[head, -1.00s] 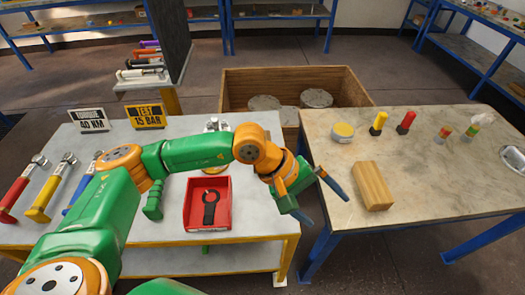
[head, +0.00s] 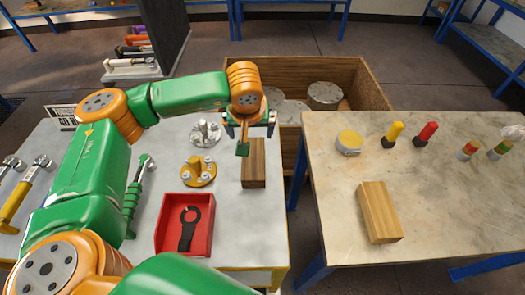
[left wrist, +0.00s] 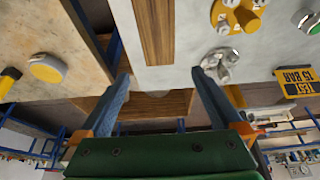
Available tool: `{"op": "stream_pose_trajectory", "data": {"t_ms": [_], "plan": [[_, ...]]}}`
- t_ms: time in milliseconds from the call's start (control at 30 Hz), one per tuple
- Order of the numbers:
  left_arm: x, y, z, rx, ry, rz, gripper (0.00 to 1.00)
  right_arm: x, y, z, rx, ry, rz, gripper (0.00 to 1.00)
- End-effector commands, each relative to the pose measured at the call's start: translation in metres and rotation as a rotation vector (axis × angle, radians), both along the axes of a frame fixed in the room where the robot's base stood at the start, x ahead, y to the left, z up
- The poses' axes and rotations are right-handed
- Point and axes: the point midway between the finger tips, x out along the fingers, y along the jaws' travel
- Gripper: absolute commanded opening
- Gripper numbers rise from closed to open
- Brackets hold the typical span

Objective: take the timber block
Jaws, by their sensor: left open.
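A brown timber block (head: 256,165) with a darker stripe lies on the grey table near its right edge. It also shows at the top of the left wrist view (left wrist: 155,28), ahead of and roughly between my fingers. A second, lighter timber block (head: 379,212) lies on the right-hand table. My left gripper (head: 248,124) is open and empty, at the far end of the brown block. Its two blue fingers (left wrist: 161,80) are spread wide in the left wrist view. Part of the brown block is hidden behind the gripper in the head view. My right gripper is not in view.
A yellow flanged part (head: 199,171) and a grey one (head: 205,133) stand left of the brown block. A red tray (head: 170,240) with a black tool is nearer. A wooden crate (head: 365,88) stands behind. A yellow-topped tin (head: 349,142) is on the right table.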

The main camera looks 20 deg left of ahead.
Motion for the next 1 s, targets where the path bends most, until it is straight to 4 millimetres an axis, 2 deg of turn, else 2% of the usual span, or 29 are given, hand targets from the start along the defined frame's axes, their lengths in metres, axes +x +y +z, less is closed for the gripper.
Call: {"op": "stream_pose_trajectory", "data": {"t_ms": [33, 333, 467, 633, 833, 900, 1000], "plan": [[0.000, 0.000, -0.016, 0.000, 0.001, 0.000, 1.00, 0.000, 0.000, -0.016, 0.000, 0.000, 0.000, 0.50], [0.000, -0.001, -0.064, -0.002, 0.000, -0.001, 1.00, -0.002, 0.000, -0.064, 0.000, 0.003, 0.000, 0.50], [-0.001, -0.001, -0.078, -0.002, 0.000, -0.001, 1.00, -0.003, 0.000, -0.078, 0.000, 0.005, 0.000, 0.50], [0.004, 0.002, -0.087, -0.003, 0.003, 0.001, 1.00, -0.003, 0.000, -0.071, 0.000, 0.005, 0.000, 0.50], [0.011, 0.007, -0.122, -0.001, 0.006, -0.001, 1.00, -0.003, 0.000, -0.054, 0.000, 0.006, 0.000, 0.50], [0.016, 0.009, -0.135, -0.003, 0.004, 0.003, 1.00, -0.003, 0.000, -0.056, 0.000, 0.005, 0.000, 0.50], [0.019, 0.010, -0.143, -0.003, 0.001, 0.000, 1.00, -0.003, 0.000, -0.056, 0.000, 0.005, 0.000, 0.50]]}}
